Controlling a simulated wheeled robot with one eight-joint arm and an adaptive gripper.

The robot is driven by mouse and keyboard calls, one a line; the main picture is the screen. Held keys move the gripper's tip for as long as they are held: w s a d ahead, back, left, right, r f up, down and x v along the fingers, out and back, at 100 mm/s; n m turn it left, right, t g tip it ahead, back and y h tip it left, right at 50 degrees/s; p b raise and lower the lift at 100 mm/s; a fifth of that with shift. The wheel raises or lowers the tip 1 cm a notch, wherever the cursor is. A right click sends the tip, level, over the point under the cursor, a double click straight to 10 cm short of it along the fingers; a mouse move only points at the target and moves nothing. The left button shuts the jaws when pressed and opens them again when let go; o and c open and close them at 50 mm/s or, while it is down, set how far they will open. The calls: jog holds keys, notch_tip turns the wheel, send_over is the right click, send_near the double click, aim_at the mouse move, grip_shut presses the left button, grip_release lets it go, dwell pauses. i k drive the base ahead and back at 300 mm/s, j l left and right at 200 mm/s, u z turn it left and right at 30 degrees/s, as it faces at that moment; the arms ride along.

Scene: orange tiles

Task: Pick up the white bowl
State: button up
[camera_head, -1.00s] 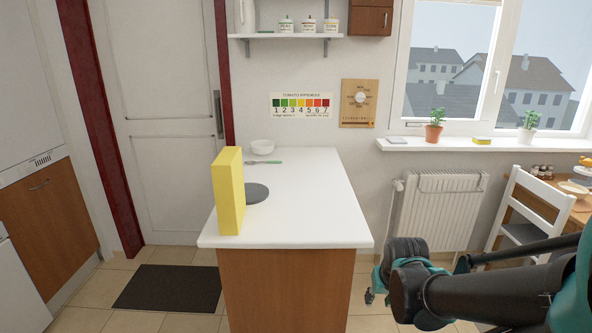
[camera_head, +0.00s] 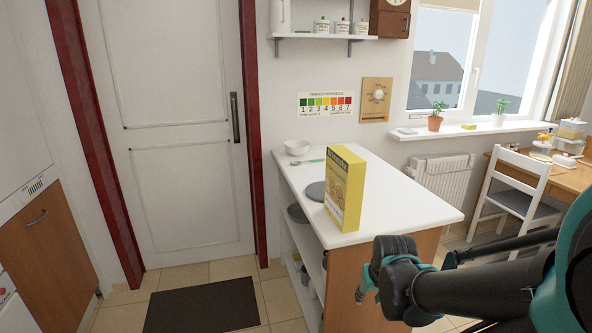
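The white bowl (camera_head: 297,147) sits upright at the far left end of the white counter (camera_head: 405,206), near the wall. My gripper (camera_head: 366,284) is at the lower right, in front of the counter's near end and well apart from the bowl. Its fingers point left and down, and part of it is hidden behind my dark arm. I cannot tell whether it is open or shut.
A yellow box (camera_head: 345,187) stands upright on the counter, with a dark round plate (camera_head: 317,191) beside it. A dark mat (camera_head: 203,305) lies on the floor. A white chair (camera_head: 517,192) stands at the right.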

aim_at(297, 149)
jog(key=i+j+z, duration=0.2)
jog(key=j, duration=0.85)
jog(key=j+z, duration=0.2)
jog(key=j, duration=0.8)
